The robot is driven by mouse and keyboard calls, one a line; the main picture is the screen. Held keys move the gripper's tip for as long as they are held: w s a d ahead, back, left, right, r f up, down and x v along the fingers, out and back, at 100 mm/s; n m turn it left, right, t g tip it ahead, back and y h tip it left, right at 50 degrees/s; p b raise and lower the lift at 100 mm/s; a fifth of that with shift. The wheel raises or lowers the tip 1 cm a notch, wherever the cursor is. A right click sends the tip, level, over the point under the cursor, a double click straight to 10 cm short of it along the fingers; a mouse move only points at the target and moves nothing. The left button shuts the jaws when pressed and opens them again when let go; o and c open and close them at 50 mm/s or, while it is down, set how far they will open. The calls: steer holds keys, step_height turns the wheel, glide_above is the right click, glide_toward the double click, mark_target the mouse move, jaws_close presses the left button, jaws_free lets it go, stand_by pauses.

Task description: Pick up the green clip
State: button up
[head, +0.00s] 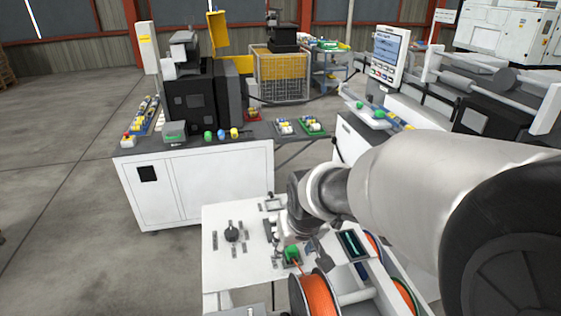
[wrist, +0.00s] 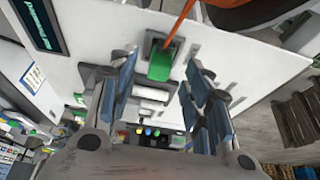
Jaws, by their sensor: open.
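The green clip (wrist: 160,64) shows in the wrist view at the upper middle, on a small dark holder on the white panel. An orange strand runs up from it. The green clip also shows in the head view (head: 291,252), beside the orange spool. My gripper (wrist: 161,75) is open, with one finger on each side of the clip in the picture. I see no contact, and the gap in depth is hard to judge. In the head view my gripper (head: 295,243) is at the clip, partly hidden by my arm.
The orange spool (head: 318,296) stands close by at the front. A small dark screen (head: 353,244) lies to the right. A bench with machines stands behind.

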steer(key=x, duration=0.2)
steer(key=shift+w+a+f, duration=0.1)
steer(key=shift+w+f, duration=0.2)
steer(key=shift+f, duration=0.05)
steer(key=shift+s, duration=0.1)
steer(key=shift+c, duration=0.5)
jaws_close()
